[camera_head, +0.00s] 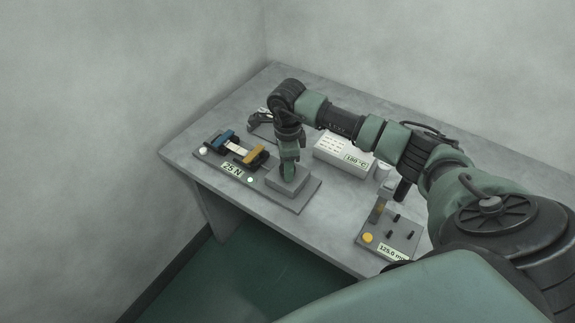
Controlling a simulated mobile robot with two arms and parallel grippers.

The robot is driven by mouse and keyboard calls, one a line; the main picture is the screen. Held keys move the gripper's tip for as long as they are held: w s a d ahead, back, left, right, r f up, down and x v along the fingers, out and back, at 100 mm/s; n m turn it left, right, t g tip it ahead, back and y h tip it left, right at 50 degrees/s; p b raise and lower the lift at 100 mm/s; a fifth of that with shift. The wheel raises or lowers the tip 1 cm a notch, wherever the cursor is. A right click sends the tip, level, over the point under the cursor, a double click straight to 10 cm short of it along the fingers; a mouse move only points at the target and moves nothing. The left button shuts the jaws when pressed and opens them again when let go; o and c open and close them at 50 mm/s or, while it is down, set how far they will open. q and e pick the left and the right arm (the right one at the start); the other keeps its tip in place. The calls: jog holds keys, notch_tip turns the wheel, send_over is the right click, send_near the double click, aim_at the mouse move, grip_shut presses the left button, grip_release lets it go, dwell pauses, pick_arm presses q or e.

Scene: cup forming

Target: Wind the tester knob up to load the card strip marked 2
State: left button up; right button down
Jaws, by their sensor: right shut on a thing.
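The tester (295,204) is a grey base plate at the left of the table. On it a blue clamp (221,138) and a yellow clamp (255,157) stand apart, with a pale card strip (235,148) between them; its mark is too small to read. The tester's display (232,170) reads 25 N. My right gripper (289,178) points down at the grey block (287,185) at the tester's right end. It is shut on the knob there, which the fingers mostly hide. My left gripper is not in view.
A white box (345,152) with a display reading about 150 °C stands behind. A dark object (262,118) lies behind the tester. The table's left corner is bare.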

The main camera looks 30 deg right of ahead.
jog(key=m+b, duration=0.1)
jog(key=m, duration=0.1)
jog(key=shift+m, duration=0.4)
jog(key=m+b, duration=0.1)
jog(key=m, duration=0.1)
jog(key=shift+m, duration=0.3)
jog(key=m+b, duration=0.1)
jog(key=m, duration=0.2)
jog(key=shift+m, duration=1.6)
jog(key=shift+r, duration=0.1)
jog(key=c, duration=0.8)
grip_release()
